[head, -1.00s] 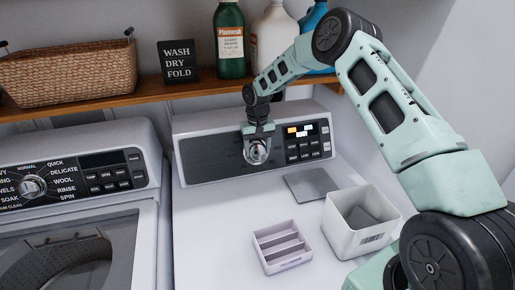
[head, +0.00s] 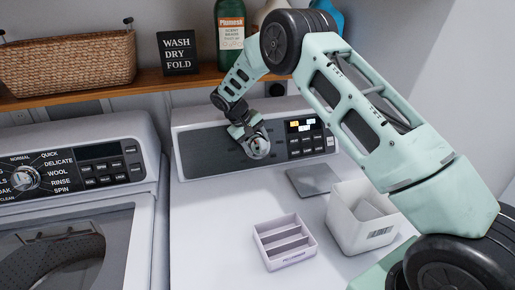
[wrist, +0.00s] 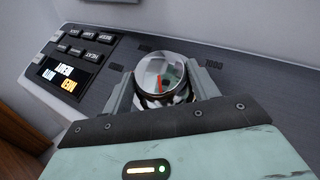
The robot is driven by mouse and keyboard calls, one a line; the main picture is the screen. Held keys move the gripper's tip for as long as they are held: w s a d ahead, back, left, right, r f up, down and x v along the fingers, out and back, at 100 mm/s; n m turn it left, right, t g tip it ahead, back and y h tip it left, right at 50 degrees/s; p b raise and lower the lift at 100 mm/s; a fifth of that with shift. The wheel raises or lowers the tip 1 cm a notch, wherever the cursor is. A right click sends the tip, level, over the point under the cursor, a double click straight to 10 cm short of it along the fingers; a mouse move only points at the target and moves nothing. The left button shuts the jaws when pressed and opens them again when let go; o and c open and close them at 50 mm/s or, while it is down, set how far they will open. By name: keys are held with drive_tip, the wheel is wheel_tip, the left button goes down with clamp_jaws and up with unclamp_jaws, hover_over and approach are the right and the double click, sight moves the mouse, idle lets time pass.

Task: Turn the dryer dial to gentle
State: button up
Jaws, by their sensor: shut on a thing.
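The dryer dial (head: 259,149) is a round silver knob on the dark control panel (head: 205,152) of the right-hand machine. My gripper (head: 254,143) is shut on it from above, tilted to the left. In the wrist view the dial (wrist: 162,72) sits between my two fingers, with a red mark on its face. My gripper (wrist: 160,95) appears rotated against the panel there. Most labels around the dial are hidden or too small to read. A small display (head: 305,125) is lit in yellow and white right of the dial, above several buttons.
A shelf (head: 100,91) with a basket (head: 70,65), a sign (head: 178,53) and bottles runs above the machines. A divided tray (head: 284,242), a white bin (head: 362,225) and a grey flat sheet (head: 314,181) rest on the dryer top. The washer (head: 75,200) stands at left.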

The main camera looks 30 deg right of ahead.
drive_tip(key=n+h+b, duration=0.1)
drive_tip(key=h, duration=0.1)
drive_tip(key=n+t+h+b, duration=0.1)
drive_tip(key=h+b, duration=0.1)
drive_tip(key=a+f+n+h+b, duration=0.1)
drive_tip(key=b, duration=0.1)
drive_tip(key=shift+n+h, duration=0.3)
drive_tip(key=shift+h, duration=0.1)
drive_tip(key=n+t+h+b, duration=0.1)
drive_tip(key=n+h+b, duration=0.1)
drive_tip(key=b, duration=0.1)
drive_tip(key=shift+s+a+f+t, duration=0.1)
drive_tip(key=shift+s+f+t, duration=0.05)
drive_tip(key=shift+t, duration=0.25)
drive_tip(key=shift+s+n+t+h+b, duration=0.1)
drive_tip(key=shift+n+t+h+b, duration=0.45)
drive_tip(key=shift+h+b, duration=0.2)
drive_tip(key=shift+n, duration=0.25)
drive_tip(key=o, duration=1)
drive_tip(key=b+v, duration=0.1)
drive_tip(key=v, duration=0.4)
drive_tip(key=b+v, duration=0.1)
drive_tip(key=v, duration=0.5)
drive_tip(key=b+v, duration=0.1)
drive_tip(key=v, duration=0.5)
drive_tip(key=shift+s+a+f, duration=0.15)
drive_tip(key=shift+a+f, duration=0.05)
